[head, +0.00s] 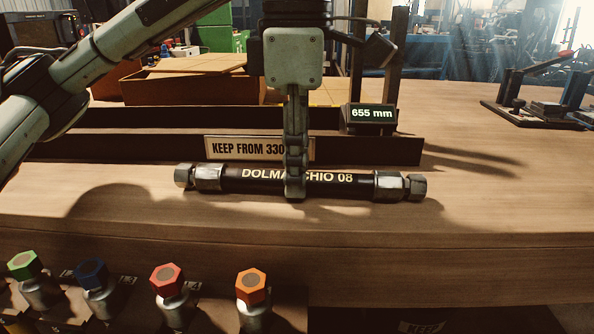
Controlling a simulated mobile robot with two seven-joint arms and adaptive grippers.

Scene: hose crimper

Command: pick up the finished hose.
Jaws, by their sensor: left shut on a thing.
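The finished hose (343,184) is a short black hose with pale lettering and a metal fitting at each end. It lies level, left to right, near the front of the wooden table in the head view. My left gripper (295,188) comes down from above and is shut on the hose at about its middle, covering part of the lettering. I cannot tell whether the hose touches the table. My right gripper is not in view.
Behind the hose is a dark rail with a "KEEP FROM 330" sign (228,148), partly hidden by my gripper. A display (370,115) reads 655 mm. Colored-cap fittings (168,282) stand at the front left. A lever tool (540,100) stands at the back right. The table's right side (510,190) is clear.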

